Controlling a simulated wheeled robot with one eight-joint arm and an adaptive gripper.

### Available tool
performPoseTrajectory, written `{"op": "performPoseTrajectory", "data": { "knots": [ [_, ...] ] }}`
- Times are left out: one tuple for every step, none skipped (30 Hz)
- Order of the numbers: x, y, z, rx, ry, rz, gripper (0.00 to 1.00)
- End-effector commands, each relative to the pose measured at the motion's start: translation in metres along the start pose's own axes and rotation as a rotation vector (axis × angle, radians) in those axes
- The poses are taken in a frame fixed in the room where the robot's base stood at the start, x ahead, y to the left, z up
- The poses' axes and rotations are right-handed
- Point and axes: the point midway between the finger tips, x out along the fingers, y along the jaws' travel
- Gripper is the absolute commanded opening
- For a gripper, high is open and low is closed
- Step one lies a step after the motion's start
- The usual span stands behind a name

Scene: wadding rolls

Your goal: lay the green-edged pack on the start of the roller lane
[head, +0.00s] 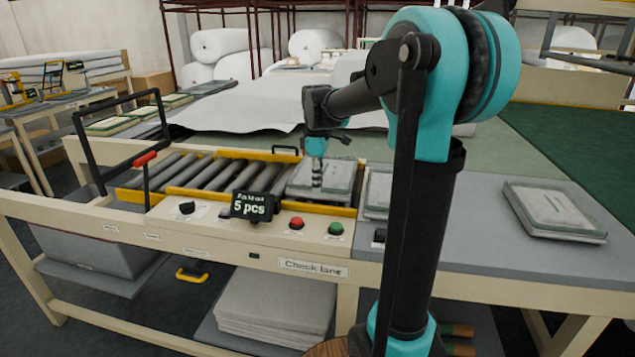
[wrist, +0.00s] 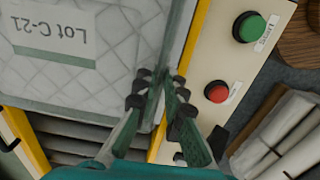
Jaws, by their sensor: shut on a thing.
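The green-edged pack (head: 338,178) is a flat, quilted, clear-wrapped pack at the right end of the roller lane (head: 222,172). In the wrist view the pack (wrist: 105,85) fills the upper left, with a green-edged label reading "Lot C-21". My gripper (head: 317,183) is over the pack's near part, pointing down. In the wrist view my gripper (wrist: 160,78) is shut on the pack's edge, by the yellow rail. The pack looks level over the lane's end; I cannot tell if its whole underside rests on the rollers.
Another pack (head: 378,190) lies just right of the lane, partly behind my arm. A further pack (head: 555,210) lies on the grey top at right. A red button (head: 297,223), a green button (head: 335,229) and a "5 pcs" display (head: 252,206) line the front. A black-framed gate (head: 118,135) stands at left.

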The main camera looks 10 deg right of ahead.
Motion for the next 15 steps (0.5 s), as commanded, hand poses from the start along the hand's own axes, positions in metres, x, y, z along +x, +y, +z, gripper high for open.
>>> {"op": "performPoseTrajectory", "data": {
  "knots": [
    [0.0014, 0.0001, 0.0000, 0.000, 0.000, 0.000, 0.00],
    [0.0022, 0.0001, 0.0000, 0.000, 0.000, 0.000, 0.00],
    [0.0032, 0.0001, 0.0000, 0.000, 0.000, 0.000, 0.00],
    [0.0041, 0.0000, 0.0000, 0.000, 0.000, 0.000, 0.00],
    [0.0049, 0.0000, 0.0000, 0.000, 0.000, 0.000, 0.00],
    [0.0061, -0.0001, 0.0000, 0.000, 0.000, 0.000, 0.00],
    [0.0069, -0.0001, 0.0001, 0.000, 0.000, 0.000, 0.00],
    [0.0076, -0.0001, 0.0001, 0.000, 0.000, 0.000, 0.00],
    [0.0080, -0.0002, 0.0001, 0.000, 0.000, 0.000, 0.00],
    [0.0079, -0.0002, 0.0001, 0.000, 0.000, 0.000, 0.00],
    [0.0078, -0.0002, 0.0001, 0.000, 0.000, 0.000, 0.00],
    [0.0078, -0.0002, 0.0001, 0.000, 0.000, 0.000, 0.15],
    [0.0078, -0.0002, 0.0001, 0.000, 0.000, 0.000, 0.18],
    [0.0077, -0.0002, 0.0001, 0.000, 0.000, 0.000, 0.22],
    [0.0077, -0.0002, 0.0001, 0.000, 0.000, 0.000, 0.27]
  ]
}}
